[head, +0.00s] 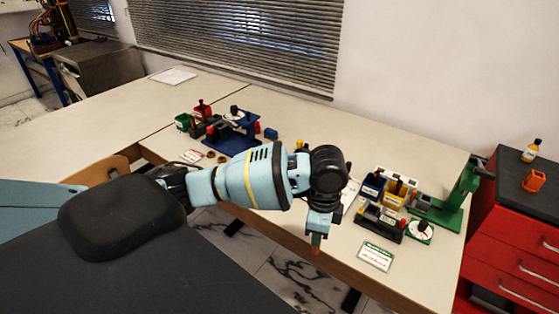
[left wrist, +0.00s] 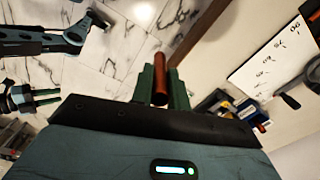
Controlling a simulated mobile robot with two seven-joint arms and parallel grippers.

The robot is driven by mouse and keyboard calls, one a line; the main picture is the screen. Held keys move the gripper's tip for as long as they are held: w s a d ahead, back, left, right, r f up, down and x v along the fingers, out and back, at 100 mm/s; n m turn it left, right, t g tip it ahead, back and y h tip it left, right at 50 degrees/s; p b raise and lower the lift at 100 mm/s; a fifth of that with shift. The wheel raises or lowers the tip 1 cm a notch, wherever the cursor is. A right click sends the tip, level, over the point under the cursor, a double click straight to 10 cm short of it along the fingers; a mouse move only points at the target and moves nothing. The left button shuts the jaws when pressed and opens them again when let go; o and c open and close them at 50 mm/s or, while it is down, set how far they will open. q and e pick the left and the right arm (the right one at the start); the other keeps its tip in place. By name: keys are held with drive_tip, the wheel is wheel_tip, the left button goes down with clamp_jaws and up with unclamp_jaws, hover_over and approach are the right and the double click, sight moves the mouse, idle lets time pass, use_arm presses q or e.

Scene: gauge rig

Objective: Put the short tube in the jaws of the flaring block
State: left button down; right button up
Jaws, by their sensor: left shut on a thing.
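The short tube (left wrist: 160,80) is copper-red and stands between the green fingers of my left gripper (left wrist: 158,92) in the left wrist view. My left gripper (head: 316,240) is shut on it in the head view, over the table's front edge, with the tube's red tip pointing down. A dark block with grey and red parts (head: 381,224) sits to the right of this gripper, apart from it; I cannot tell surely that it is the flaring block. My right gripper (left wrist: 48,97) seems to show at the left of the wrist view, two fingers apart, empty.
Blue and yellow bins (head: 394,200), a green stand (head: 458,202), a round dial (head: 419,230) and a white card (head: 375,256) crowd the right end of the table. A blue rig (head: 232,138) stands farther back left. A red drawer cabinet (head: 512,235) adjoins the right.

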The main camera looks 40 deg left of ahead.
use_arm(q)
drive_tip(key=s+f+n, duration=0.8)
drive_tip(key=f+n, duration=0.1)
drive_tip(key=n, duration=0.4)
drive_tip(key=shift+f, duration=0.25)
